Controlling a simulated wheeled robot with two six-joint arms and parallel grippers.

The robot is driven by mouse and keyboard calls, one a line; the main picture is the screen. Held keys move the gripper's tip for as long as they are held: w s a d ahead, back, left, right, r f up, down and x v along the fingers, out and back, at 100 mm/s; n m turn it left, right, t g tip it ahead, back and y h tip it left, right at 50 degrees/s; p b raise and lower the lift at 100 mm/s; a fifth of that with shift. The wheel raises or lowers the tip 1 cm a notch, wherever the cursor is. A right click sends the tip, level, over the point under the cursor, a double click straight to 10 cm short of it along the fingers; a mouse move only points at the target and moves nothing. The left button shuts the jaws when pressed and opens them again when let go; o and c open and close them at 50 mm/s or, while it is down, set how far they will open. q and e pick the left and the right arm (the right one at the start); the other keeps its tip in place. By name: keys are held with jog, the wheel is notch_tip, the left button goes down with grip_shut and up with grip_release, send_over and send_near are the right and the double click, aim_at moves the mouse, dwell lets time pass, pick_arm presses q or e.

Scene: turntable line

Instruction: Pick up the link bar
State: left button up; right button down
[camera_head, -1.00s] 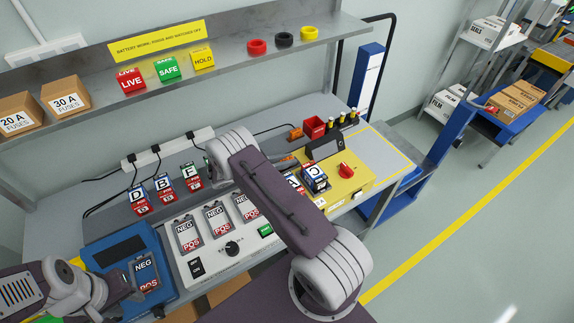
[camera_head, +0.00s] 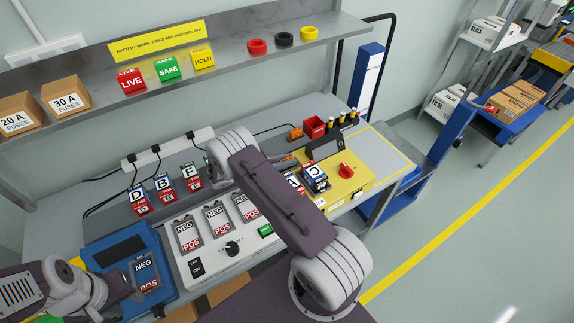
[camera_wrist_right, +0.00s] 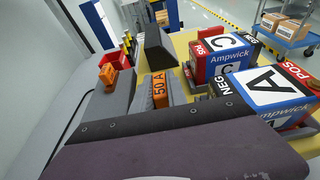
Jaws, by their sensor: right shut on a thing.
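An orange bar marked 50 A (camera_wrist_right: 160,90), which I take for the link bar, is between the grey fingers of my right gripper (camera_wrist_right: 150,92) in the right wrist view. The gripper is shut on it. In the head view my own arm hides most of this gripper; a bit of orange (camera_head: 286,159) shows beside the arm. A second orange piece (camera_head: 295,133) lies by the red bin (camera_head: 314,127), apart from the gripper. My left gripper (camera_head: 122,284) is at the lower left, over the blue unit (camera_head: 108,250); its jaw opening is unclear.
Batteries A (camera_wrist_right: 270,88) and C (camera_wrist_right: 222,57) stand on the yellow unit (camera_head: 345,186), close right of the right gripper. Batteries D, B and F (camera_head: 193,177) stand at the back left. A white panel (camera_head: 205,262) is in front. A shelf (camera_head: 225,55) hangs above.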

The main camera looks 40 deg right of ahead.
aim_at(287, 159)
jog(key=shift+r, duration=0.15)
jog(key=shift+r, duration=0.35)
notch_tip(287, 159, up, 3)
jog(key=shift+w+f+b, duration=0.1)
jog(key=shift+b, duration=0.2)
jog(key=d+r, duration=0.2)
jog(key=d, duration=0.2)
jog(key=d+r+b, duration=0.1)
jog(key=d+r, duration=0.2)
jog(key=d, duration=0.1)
jog(key=d+r, duration=0.2)
jog(key=d, duration=0.1)
jog(key=shift+w+d+r+b, duration=0.15)
jog(key=shift+w+d+b, duration=0.15)
jog(key=shift+d+b, duration=0.1)
